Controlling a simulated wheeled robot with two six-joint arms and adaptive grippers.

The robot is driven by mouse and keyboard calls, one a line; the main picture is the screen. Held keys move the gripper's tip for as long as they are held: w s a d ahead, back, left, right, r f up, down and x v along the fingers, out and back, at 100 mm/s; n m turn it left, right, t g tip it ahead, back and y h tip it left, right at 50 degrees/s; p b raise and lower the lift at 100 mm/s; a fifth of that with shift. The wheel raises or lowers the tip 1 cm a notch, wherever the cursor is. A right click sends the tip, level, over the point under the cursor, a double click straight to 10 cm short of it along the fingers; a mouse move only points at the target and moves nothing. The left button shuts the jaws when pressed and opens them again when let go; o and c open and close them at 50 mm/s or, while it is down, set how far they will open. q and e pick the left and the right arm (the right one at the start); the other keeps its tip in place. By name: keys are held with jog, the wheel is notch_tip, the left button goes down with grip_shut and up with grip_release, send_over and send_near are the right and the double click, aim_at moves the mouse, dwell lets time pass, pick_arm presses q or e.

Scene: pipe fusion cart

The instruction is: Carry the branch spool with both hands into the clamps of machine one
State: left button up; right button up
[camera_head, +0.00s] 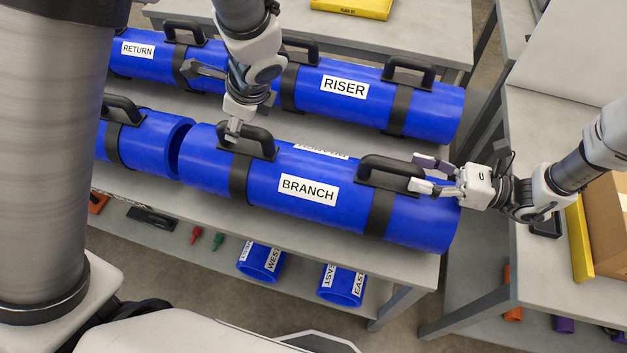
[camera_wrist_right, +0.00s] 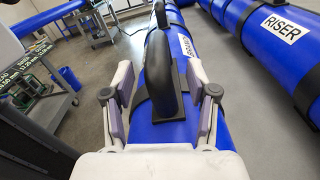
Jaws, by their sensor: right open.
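The branch spool (camera_head: 270,205) is a blue pipe with a white BRANCH label, two black bands and two black handles, lying on the grey cart shelf. My right gripper (camera_head: 416,172) is open at the outer end of the spool's right handle (camera_head: 385,164). In the right wrist view, that handle (camera_wrist_right: 165,85) stands between the two spread fingers, with a gap on each side. My left gripper (camera_head: 235,128) is at the top of the spool's left handle (camera_head: 259,143); its fingers are partly hidden, so its grip is unclear. I cannot make out machine one's clamps.
Behind lies the blue RISER spool (camera_head: 430,108), with the RETURN spool (camera_head: 138,49) to its left. Another blue pipe (camera_head: 150,135) lies close to the branch spool's left end. Short blue pieces (camera_head: 262,260) sit on the lower shelf. A grey table (camera_head: 535,115) stands right.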

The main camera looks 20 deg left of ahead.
aim_at(412, 172)
pick_arm(q)
jog(key=x, duration=0.3)
jog(key=shift+f, duration=0.35)
pick_arm(e)
jog(key=a, duration=0.3)
jog(key=shift+s+a+r, duration=0.1)
jog(key=shift+s+a, duration=0.05)
jog(key=shift+a, duration=0.15)
pick_arm(q)
jog(key=shift+w+a+f, duration=0.1)
jog(key=shift+a+f, duration=0.1)
jog(key=shift+f, duration=0.25)
pick_arm(e)
jog(key=shift+a, duration=0.5)
pick_arm(q)
jog(key=shift+d+r, duration=0.1)
grip_shut()
pick_arm(e)
jog(key=shift+d, duration=0.1)
grip_shut()
